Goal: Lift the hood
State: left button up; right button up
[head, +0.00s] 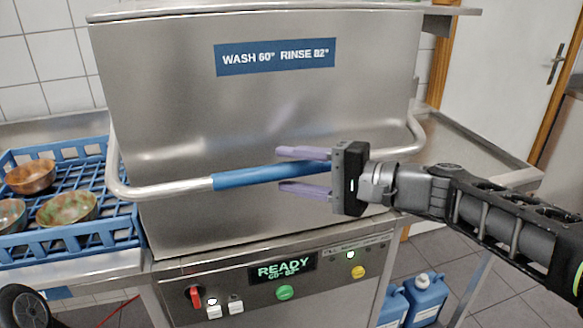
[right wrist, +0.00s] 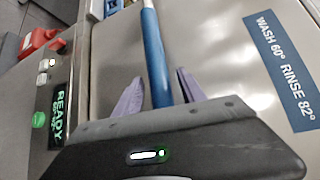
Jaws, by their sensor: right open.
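The hood (head: 270,110) is a large steel box with a blue label, sitting down on the dishwasher body. A steel bar handle (head: 160,188) with a blue grip (head: 245,176) runs across its front. My right gripper (head: 280,170) is open, with one purple finger above the blue grip and one below it. In the right wrist view the blue grip (right wrist: 153,55) passes between the two open fingers (right wrist: 158,95), with a gap on each side. My left gripper is not in view; a dark round part shows at the lower left of the head view.
A blue rack (head: 70,240) with several bowls (head: 66,208) stands on the left counter. Below the hood is a control panel (head: 285,275) with a lit READY display. Blue canisters (head: 425,295) stand on the floor at right. A steel counter (head: 465,160) at right is clear.

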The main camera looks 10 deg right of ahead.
jog(key=shift+w+a, duration=0.1)
jog(key=shift+a, duration=0.1)
jog(key=shift+c, duration=0.2)
grip_shut()
dwell(1.2)
